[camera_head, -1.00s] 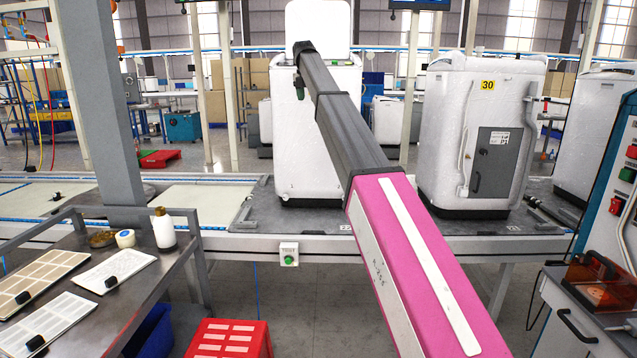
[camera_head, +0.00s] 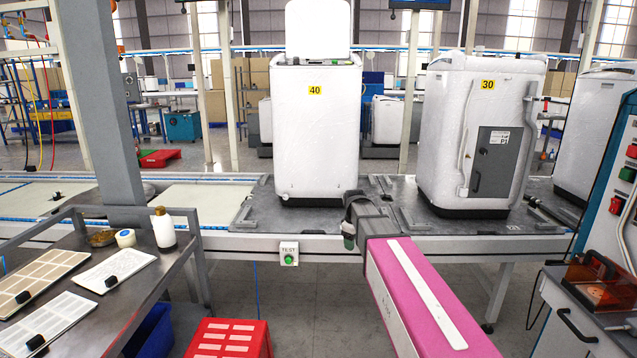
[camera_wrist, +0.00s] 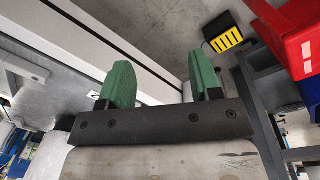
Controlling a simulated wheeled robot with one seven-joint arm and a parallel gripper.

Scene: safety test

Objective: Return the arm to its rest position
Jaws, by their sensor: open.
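My arm, with a pink link and a dark grey forearm, reaches from the lower right toward the conveyor's front edge in the head view. My gripper (camera_head: 349,238) hangs at its end near that edge, right of the green TEST button. In the wrist view my gripper (camera_wrist: 164,84) shows two green fingers spread apart with nothing between them. The white washing machine marked 40 (camera_head: 317,135) stands upright on the conveyor (camera_head: 260,212) behind my gripper, apart from it.
A second washing machine marked 30 (camera_head: 482,135) stands to the right. A TEST button box (camera_head: 289,254) is on the conveyor's front. A cart (camera_head: 140,270) with trays and a bottle (camera_head: 163,228) is at left, a red crate (camera_head: 230,339) at bottom. A control cabinet (camera_head: 615,190) is at right.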

